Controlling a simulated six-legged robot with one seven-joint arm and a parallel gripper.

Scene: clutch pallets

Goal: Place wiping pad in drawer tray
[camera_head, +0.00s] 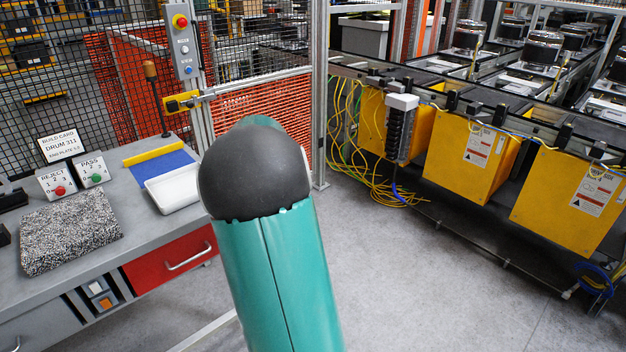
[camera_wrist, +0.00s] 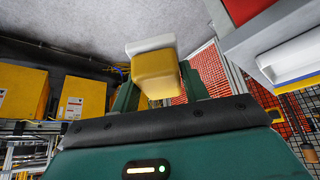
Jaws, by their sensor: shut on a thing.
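The wiping pad, a yellow block with a white layer (camera_wrist: 155,70), is between the two dark green fingers of my gripper (camera_wrist: 159,88) in the wrist view. My gripper is shut on it, in the air with grey floor behind. A shallow white tray (camera_head: 172,190) stands on the bench, partly on a blue mat; it looks empty. A red drawer (camera_head: 170,260) with a metal handle sits under the bench top and looks closed. In the head view my own teal arm hides my gripper and the pad.
The bench (camera_head: 75,270) carries a speckled grey pad (camera_head: 70,230), a reject box (camera_head: 56,183), a pass box (camera_head: 93,172) and a yellow bar (camera_head: 153,153). A post and mesh fence stand behind. Yellow bins (camera_head: 470,155) line the right. Floor (camera_head: 430,290) between is clear.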

